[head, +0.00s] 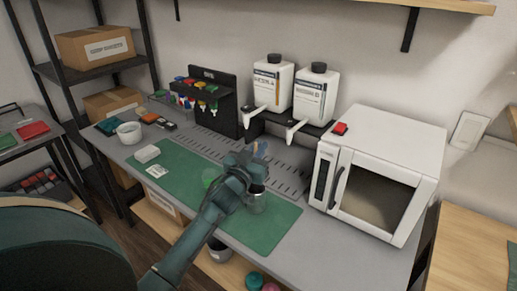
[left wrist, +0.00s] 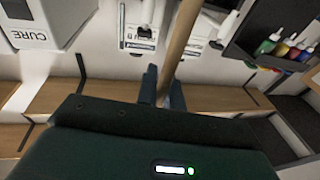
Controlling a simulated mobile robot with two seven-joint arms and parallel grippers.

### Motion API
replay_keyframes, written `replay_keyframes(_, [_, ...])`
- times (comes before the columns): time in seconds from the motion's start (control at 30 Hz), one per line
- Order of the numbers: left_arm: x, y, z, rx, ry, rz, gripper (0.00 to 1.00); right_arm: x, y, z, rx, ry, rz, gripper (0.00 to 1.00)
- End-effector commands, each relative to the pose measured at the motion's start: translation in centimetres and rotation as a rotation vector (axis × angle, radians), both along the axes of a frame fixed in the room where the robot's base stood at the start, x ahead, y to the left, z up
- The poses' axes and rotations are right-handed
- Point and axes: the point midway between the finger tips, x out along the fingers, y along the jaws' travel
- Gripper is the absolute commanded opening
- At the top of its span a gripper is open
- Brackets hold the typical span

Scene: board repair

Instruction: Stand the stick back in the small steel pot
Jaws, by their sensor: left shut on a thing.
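My left gripper (head: 250,168) is over the green mat, in the middle of the bench. In the left wrist view the gripper (left wrist: 163,88) is shut on a pale wooden stick (left wrist: 180,42), which extends out past the fingers, slightly tilted in that picture. In the head view the stick is mostly hidden by the gripper. I cannot see whether the stick's lower end is inside the pot. My right gripper is not in view.
A white oven (head: 376,174) stands to the right, and two white dispenser bottles (head: 272,83) are behind. A bottle rack (head: 210,98) is at the back left. The mat's right part (head: 276,225) is clear.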

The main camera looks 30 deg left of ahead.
Motion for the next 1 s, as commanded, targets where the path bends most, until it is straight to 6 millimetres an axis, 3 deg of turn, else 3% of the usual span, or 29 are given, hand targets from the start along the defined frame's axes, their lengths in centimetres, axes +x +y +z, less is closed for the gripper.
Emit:
replay_keyframes(0.6, [0.0,0.0,-5.2,-0.001,0.001,0.001,0.00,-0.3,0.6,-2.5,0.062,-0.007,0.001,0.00])
replay_keyframes(1.0, [0.0,0.0,-6.3,-0.002,0.000,0.001,0.00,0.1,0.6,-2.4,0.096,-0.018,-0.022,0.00])
